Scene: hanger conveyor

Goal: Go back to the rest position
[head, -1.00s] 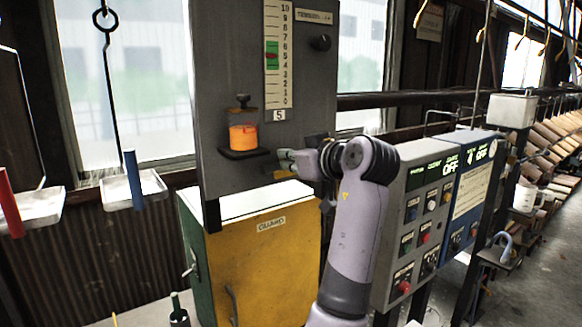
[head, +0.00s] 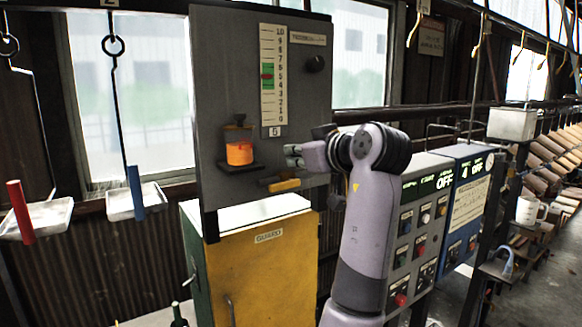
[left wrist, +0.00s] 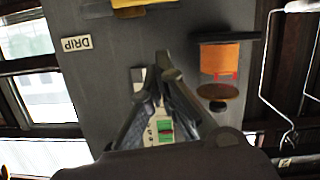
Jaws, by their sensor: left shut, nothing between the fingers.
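My left gripper (head: 290,156) is shut and empty in front of the grey panel (head: 225,60). In the head view it appears just above a yellow lever (head: 284,185) and right of a container of orange liquid (head: 239,153). In the left wrist view my closed fingers (left wrist: 163,62) appear in front of the panel, with the yellow lever (left wrist: 140,8) at the top edge and the orange container (left wrist: 220,58) at the right. My right gripper is not in view.
A yellow cabinet (head: 262,270) stands below the panel. Control boxes with buttons (head: 418,225) stand close to the right of my arm. Hanging trays (head: 122,208) with a red (head: 20,212) and a blue rod (head: 135,192) are at the left.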

